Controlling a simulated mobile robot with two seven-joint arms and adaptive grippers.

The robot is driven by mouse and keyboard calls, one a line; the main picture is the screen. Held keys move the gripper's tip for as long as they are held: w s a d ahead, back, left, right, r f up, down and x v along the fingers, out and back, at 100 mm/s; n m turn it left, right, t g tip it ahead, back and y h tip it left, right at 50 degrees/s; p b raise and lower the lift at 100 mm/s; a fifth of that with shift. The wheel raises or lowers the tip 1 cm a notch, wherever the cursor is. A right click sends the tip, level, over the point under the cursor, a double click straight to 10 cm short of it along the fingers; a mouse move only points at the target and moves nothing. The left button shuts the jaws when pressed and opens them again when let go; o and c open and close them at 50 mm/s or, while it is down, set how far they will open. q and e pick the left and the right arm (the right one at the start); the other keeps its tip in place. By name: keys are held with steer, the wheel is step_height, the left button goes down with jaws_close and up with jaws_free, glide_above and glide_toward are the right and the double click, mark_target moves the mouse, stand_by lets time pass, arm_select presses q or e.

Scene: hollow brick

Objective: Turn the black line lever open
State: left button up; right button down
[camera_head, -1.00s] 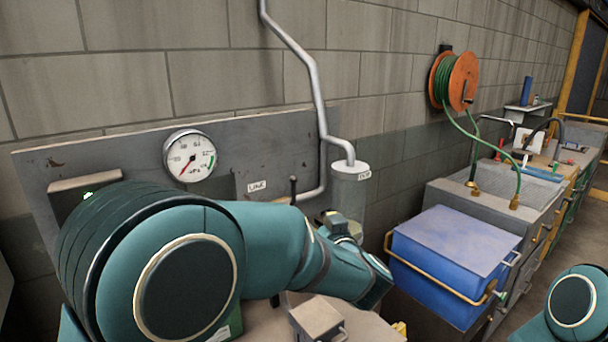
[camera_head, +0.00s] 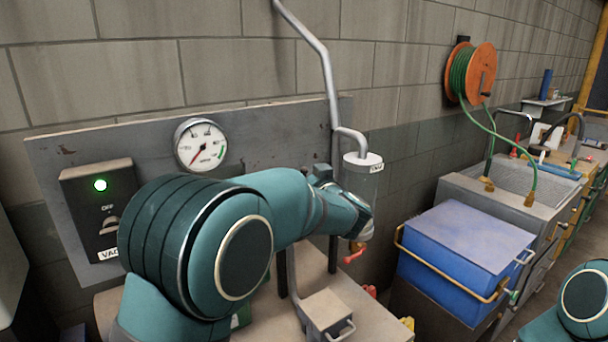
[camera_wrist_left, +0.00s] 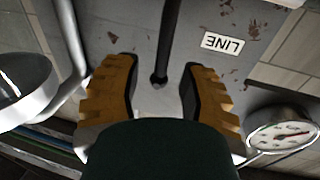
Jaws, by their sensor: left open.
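The black line lever (camera_wrist_left: 167,40) shows in the left wrist view as a thin dark rod running down from the top edge. It stands between the two orange-padded fingers of my left gripper (camera_wrist_left: 157,78). The fingers are open, with a visible gap on each side of the lever. In the head view my left forearm reaches across the panel and hides the lever, the label and my left fingers. My right gripper is out of view.
A pressure gauge (camera_head: 200,145) and a switch box with a green lamp (camera_head: 98,205) are on the panel (camera_head: 120,140). A capped cylinder (camera_head: 362,165) stands beside my left wrist. A red handle (camera_head: 354,256) lies below it. A blue bin (camera_head: 460,250) stands to the right.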

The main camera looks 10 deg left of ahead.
arm_select(q)
steer(key=shift+w+a, duration=0.4)
steer(key=shift+w, duration=0.2)
steer(key=shift+c, duration=0.4)
jaws_close()
